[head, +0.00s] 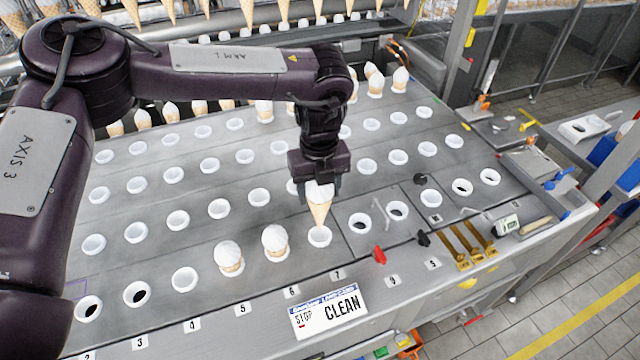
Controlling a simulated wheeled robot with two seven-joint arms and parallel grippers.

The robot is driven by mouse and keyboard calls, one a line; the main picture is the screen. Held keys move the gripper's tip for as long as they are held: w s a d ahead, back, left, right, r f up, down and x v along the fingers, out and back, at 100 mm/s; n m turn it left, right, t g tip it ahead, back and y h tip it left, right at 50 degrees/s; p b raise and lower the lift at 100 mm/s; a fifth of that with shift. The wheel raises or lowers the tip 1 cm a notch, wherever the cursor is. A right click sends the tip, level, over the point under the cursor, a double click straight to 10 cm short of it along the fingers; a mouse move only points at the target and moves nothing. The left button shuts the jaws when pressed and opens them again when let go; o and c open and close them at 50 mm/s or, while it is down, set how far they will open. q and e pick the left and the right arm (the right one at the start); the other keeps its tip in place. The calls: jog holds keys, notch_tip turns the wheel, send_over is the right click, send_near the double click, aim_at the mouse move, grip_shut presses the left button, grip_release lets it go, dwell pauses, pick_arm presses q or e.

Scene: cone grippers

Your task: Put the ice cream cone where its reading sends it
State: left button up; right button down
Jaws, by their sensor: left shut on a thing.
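My left gripper (320,180) points down and is shut on an ice cream cone (319,211) with a white top and tan wafer. The cone hangs upright with its tip at a white ring holder (319,238) in the front row, near the number 7 label (338,275). I cannot tell whether the tip is inside the holder or just above it. Two more white-topped cones stand in holders to the left, one here (274,242) and one here (228,257). A small device with a display (507,225) lies at the right; its reading is too small to read. My right gripper is out of view.
The sloped grey metal table (200,248) carries rows of mostly empty white holders. A "STOP CLEAN" sign (328,312) lies at the front edge by numbered labels. Red (379,255) and black knobs and brass-coloured bars (468,243) are at the right. More cones stand at the back.

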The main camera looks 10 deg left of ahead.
pick_arm(q)
jog(key=b, duration=0.2)
send_over(320, 222)
jog(key=w, duration=0.2)
jog(key=f, duration=0.4)
jog(key=shift+w+a, duration=0.15)
jog(key=shift+a, duration=0.05)
jog(key=shift+f+b, duration=0.35)
jog(key=shift+f, duration=0.1)
notch_tip(320, 222, down, 2)
jog(key=shift+f+b, duration=0.15)
jog(key=shift+b, duration=0.5)
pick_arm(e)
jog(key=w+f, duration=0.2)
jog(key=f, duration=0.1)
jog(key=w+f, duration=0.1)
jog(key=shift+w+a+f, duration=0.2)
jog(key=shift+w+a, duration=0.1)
pick_arm(q)
jog(key=shift+f+b, duration=0.4)
jog(key=shift+f, duration=0.3)
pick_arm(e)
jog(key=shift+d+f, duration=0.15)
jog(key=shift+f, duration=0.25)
pick_arm(q)
jog(key=shift+f+b, duration=1.25)
jog(key=shift+f, duration=0.75)
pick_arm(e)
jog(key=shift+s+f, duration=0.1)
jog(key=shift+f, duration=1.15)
